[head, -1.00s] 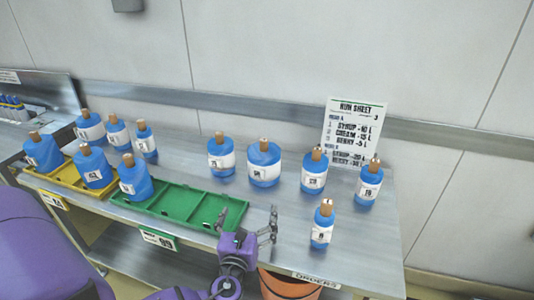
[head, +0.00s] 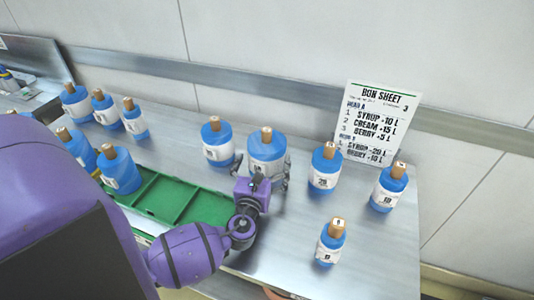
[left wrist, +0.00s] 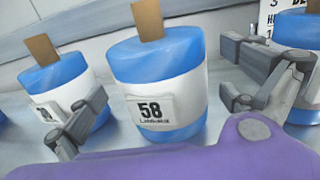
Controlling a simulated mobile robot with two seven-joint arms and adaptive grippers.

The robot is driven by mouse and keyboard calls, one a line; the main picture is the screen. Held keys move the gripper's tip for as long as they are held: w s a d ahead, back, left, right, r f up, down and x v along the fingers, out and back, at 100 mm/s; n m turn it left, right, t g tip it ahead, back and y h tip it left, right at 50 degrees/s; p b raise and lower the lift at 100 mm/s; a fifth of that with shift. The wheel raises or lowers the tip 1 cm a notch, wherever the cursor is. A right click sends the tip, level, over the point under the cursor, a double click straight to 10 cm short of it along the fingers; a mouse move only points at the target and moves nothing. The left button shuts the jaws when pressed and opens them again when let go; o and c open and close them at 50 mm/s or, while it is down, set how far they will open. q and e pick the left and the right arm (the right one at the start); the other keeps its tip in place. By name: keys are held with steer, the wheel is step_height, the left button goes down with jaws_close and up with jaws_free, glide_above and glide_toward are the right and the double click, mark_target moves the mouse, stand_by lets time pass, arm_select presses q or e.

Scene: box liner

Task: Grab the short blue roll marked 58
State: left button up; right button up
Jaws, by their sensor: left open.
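The short blue roll marked 58 (left wrist: 158,66) stands upright on the steel table, with a white band, a label reading 58 and a brown core on top. In the head view the same roll (head: 267,143) stands just behind my left gripper (head: 262,180), which hides its lower part. My left gripper is open and empty. In the left wrist view its fingers (left wrist: 175,115) are spread to either side of the roll, in front of it. I cannot see that either finger touches it. My right gripper is not in view.
A similar blue roll (head: 217,141) stands close on the left and another (head: 325,166) on the right. More rolls (head: 389,187) (head: 330,241) stand farther right. A green tray (head: 160,199) lies front left. The run sheet (head: 378,125) stands at the back.

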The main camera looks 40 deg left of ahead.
arm_select(q)
steer(key=x, duration=0.5)
steer(key=shift+r, duration=0.1)
steer(key=c, duration=1.6)
steer(key=shift+w+a+r, duration=0.1)
steer(key=shift+r, duration=0.1)
steer(key=shift+c, duration=1.1)
steer(key=shift+r, duration=0.1)
